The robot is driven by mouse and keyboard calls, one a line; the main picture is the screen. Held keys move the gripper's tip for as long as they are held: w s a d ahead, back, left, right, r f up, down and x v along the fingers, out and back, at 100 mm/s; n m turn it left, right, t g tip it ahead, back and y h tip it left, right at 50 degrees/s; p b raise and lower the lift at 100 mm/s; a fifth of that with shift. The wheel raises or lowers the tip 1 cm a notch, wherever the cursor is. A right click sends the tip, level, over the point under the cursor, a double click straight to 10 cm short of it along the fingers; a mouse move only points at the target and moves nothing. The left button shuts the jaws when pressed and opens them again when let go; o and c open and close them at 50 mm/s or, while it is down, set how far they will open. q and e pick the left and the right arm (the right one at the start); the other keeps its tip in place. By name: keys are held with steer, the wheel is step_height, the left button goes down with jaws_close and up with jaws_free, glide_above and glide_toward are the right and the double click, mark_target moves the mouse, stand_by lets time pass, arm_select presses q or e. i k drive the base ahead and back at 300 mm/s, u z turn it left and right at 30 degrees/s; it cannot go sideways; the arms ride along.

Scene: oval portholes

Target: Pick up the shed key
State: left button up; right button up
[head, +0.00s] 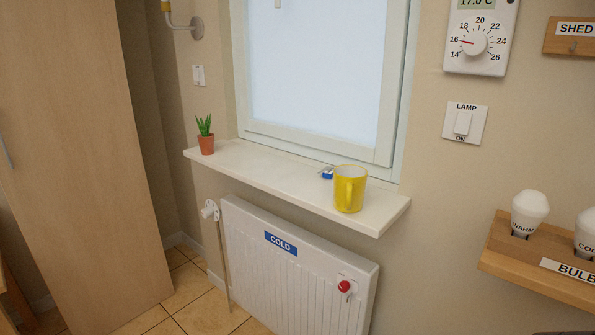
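A small blue object (327,173) with a pale part lies on the white windowsill, just left of and partly behind the yellow mug. It could be a key with a blue tag, but it is too small to tell. A wooden board labelled SHED (573,37) is on the wall at the upper right, cut by the picture edge. A small hook shows on it, and I see no key on the visible part. Neither of my grippers is in view.
The yellow mug (349,189) stands near the right end of the windowsill (262,179). A potted plant (206,136) stands at its left end. A radiator (290,262) labelled COLD is below. A wooden bulb shelf (530,262) juts out at the right.

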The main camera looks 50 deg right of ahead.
mark_target(328, 174)
steer(key=i, duration=1.6)
steer(key=z, duration=2.9)
steer(key=i, duration=0.6)
steer(key=u, duration=0.4)
